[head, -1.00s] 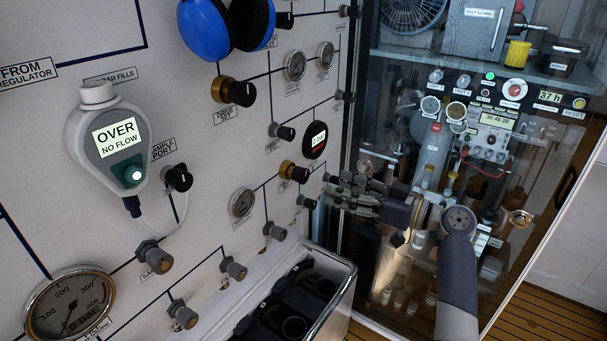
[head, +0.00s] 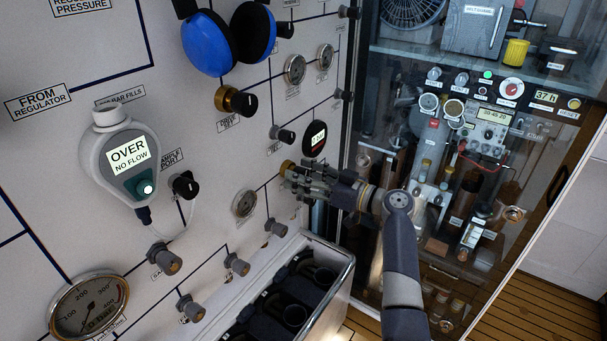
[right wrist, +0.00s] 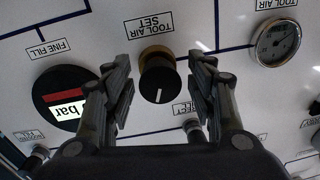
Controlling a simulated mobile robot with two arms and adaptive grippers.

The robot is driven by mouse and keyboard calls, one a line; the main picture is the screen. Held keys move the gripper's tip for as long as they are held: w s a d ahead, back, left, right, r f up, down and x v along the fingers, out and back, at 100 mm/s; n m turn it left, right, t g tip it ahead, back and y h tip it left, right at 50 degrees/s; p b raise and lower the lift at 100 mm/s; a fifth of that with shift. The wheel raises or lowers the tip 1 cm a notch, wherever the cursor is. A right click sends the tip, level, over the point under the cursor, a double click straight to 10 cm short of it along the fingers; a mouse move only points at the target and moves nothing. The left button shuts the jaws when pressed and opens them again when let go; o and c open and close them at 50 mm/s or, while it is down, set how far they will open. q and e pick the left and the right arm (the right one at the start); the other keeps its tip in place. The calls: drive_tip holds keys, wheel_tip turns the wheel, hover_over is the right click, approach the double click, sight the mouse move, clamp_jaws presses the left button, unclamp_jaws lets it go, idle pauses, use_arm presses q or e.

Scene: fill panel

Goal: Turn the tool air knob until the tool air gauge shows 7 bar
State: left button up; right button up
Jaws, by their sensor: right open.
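The tool air knob, black with a brass collar, is labelled TOOL AIR SET and shows in the right wrist view (right wrist: 158,80). Its white pointer line faces the bottom of that view. My right gripper (head: 291,181) is open, its fingers on either side of the knob; contact cannot be told. In the head view the fingers hide most of the knob, leaving some brass (head: 287,167). The round tool air gauge (right wrist: 276,43) is at the right of the wrist view and on the panel in the head view (head: 244,203). Its reading is too small to tell. My left gripper is out of view.
A red and white digital fine fill display (right wrist: 62,98) is beside the knob, near the fingers. Other grey knobs (head: 276,228) stick out of the panel close by. An open bin (head: 338,262) stands below, and a glass-fronted cabinet (head: 400,165) is to the right.

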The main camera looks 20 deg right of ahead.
drive_tip(key=c, duration=1.1)
drive_tip(key=shift+o, duration=0.2)
drive_tip(key=shift+f+m+b, duration=0.25)
drive_tip(key=shift+m+b, duration=0.05)
drive_tip(key=shift+b, duration=0.5)
drive_tip(key=m+b, duration=0.2)
drive_tip(key=b, duration=0.2)
drive_tip(key=shift+m, duration=0.8)
drive_tip(key=m+b, duration=0.1)
drive_tip(key=m, duration=0.1)
drive_tip(key=shift+r+m, duration=0.1)
drive_tip(key=shift+m, duration=0.3)
drive_tip(key=m, duration=0.3)
drive_tip(key=shift+r+t, duration=0.1)
drive_tip(key=shift+t, duration=0.2)
drive_tip(key=m, duration=0.2)
drive_tip(key=shift+m+p, duration=0.3)
drive_tip(key=shift+m, duration=0.1)
drive_tip(key=shift+m+t+p, duration=0.3)
drive_tip(key=shift+m+p, duration=0.3)
drive_tip(key=shift+m, duration=1.3)
